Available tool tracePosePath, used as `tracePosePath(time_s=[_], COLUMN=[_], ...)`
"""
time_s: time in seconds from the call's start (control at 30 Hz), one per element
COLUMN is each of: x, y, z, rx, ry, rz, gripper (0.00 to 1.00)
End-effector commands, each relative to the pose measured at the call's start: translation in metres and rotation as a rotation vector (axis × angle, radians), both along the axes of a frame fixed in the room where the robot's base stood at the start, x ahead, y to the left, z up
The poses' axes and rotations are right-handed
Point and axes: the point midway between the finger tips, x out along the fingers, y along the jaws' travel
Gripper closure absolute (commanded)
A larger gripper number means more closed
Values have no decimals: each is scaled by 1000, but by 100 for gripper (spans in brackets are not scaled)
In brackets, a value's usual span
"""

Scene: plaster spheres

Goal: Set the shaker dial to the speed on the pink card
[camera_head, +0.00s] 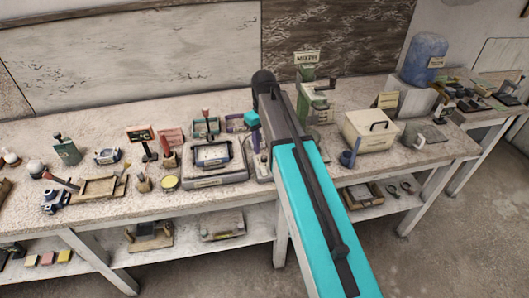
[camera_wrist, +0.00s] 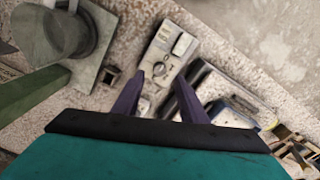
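The shaker (camera_head: 214,178) is a low grey unit with a framed tray on top, on the bench left of my arm. In the wrist view a grey control box (camera_wrist: 170,45) with a round dial (camera_wrist: 159,69) lies beside the shaker's tray (camera_wrist: 205,82). My gripper (camera_wrist: 160,76) has two purple fingers spread apart, with the dial between their tips in the picture; I cannot tell whether they touch it. In the head view my gripper (camera_head: 257,148) points down over the shaker's right end.
A cream box (camera_head: 369,131) is farther right.

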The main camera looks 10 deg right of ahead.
Motion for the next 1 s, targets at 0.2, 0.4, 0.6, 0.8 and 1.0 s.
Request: tracePosePath(time_s=[0.2,0.4,0.6,0.8,1.0], x=[-1,0,0,0,0], y=[0,-1,-1,-1,-2], z=[-22,-40,-51,-53,-53], rx=[0,0,0,0,0], ry=[2,2,1,0,0], rz=[-1,-1,-1,-2,-2], gripper=[61,61,61,61,68])
